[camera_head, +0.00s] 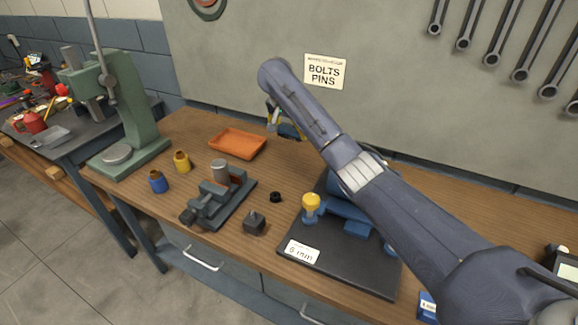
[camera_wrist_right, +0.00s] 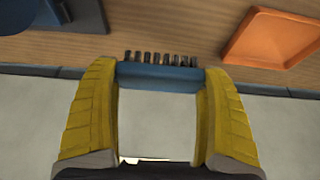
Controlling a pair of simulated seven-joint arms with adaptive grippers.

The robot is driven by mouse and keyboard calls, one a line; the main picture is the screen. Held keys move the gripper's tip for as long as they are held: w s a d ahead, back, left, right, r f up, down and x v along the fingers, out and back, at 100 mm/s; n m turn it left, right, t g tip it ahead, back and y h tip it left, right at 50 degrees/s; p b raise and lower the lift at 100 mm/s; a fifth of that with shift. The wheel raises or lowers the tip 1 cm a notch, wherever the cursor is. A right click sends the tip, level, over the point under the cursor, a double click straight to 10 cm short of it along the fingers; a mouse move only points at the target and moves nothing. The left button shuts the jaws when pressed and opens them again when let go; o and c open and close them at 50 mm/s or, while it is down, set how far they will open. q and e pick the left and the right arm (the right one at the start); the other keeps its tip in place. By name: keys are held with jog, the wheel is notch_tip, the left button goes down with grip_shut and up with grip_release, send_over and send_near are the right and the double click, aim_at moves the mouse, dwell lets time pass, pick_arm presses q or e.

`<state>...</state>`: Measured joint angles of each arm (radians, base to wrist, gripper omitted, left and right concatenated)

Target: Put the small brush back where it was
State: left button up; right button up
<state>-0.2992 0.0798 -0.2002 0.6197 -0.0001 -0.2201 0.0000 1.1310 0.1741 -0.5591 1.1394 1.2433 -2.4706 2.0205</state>
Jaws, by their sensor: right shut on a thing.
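The small brush (camera_wrist_right: 160,77), a blue bar with a row of dark bristles, sits between the yellow fingers of my right gripper (camera_wrist_right: 158,92) in the right wrist view. The fingers are shut on the ends of the blue bar, and the bristles point towards the top of that picture. In the head view my right gripper (camera_head: 285,126) is near the back edge of the bench, right of the orange tray (camera_head: 237,143), partly covered by my arm. I cannot make out the brush clearly there. My left gripper is not in view.
A dark mat (camera_head: 330,270) with a blue fixture and yellow knob (camera_head: 311,204) lies under my right arm. A vise (camera_head: 222,195), a small dark block (camera_head: 254,223), a blue pot (camera_head: 158,181) and a yellow pot (camera_head: 182,161) stand left. A green press (camera_head: 120,115) is far left.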

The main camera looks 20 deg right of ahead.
aim_at(291, 169)
notch_tip(291, 169, down, 15)
jog(key=shift+r, duration=0.1)
dwell(0.6)
jog(key=shift+f, duration=0.2)
jog(key=o, duration=1)
jog(key=v, duration=1.2)
jog(key=shift+r, duration=0.15)
